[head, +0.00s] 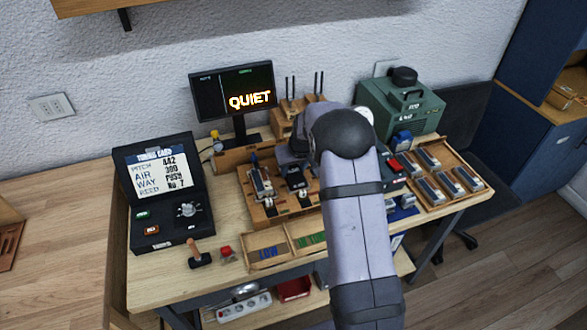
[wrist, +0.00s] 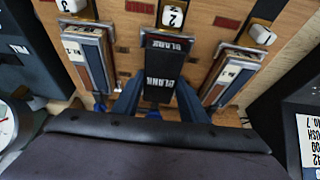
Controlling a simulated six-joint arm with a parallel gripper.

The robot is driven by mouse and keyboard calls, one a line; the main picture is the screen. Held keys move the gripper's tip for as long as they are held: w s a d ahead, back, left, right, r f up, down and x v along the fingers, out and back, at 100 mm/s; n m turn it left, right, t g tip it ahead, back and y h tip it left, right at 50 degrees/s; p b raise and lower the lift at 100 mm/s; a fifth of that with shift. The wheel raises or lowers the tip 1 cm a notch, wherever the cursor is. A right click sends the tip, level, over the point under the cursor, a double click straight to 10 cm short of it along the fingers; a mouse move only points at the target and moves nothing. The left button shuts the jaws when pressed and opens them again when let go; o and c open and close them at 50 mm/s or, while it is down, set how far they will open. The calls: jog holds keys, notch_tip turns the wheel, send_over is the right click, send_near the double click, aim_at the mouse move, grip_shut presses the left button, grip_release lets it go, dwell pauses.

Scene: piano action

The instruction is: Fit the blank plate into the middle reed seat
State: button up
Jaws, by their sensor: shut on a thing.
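In the wrist view, the black blank plate (wrist: 160,75), lettered BLANK, is between my gripper's fingers (wrist: 158,104), which are shut on it. The plate lies along the middle reed seat, in line with the white tag marked 2 (wrist: 172,15). Whether it is fully down in the seat cannot be told. Reed plates sit in the seats on either side, the left one (wrist: 88,55) by tag 3 and the right one (wrist: 230,72) by tag 1. In the head view, the wooden reed block (head: 270,212) is partly hidden by my arm, and my fingertips are not clear.
A wooden tray (head: 456,197) of several reed plates is at the right. A green case (head: 400,108) and a monitor reading QUIET (head: 235,90) stand behind. A black tuning-card box (head: 165,195) is at the left. A small hammer (head: 200,260) and a strip tray (head: 285,247) are in front.

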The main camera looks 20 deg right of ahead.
dwell(0.3)
jog(key=o, duration=1.2)
jog(key=shift+b+v, duration=1.25)
jog(key=shift+v, duration=2.45)
jog(key=s+a+f+g, duration=0.1)
jog(key=s+a, duration=0.2)
jog(key=s, duration=0.8)
jog(key=s+a+f+g, duration=0.1)
jog(key=s+a+g, duration=0.1)
jog(key=s, duration=0.8)
jog(key=s+a+f+g, duration=0.1)
jog(key=s+a, duration=0.3)
jog(key=s, duration=0.7)
jog(key=shift+s, duration=0.35)
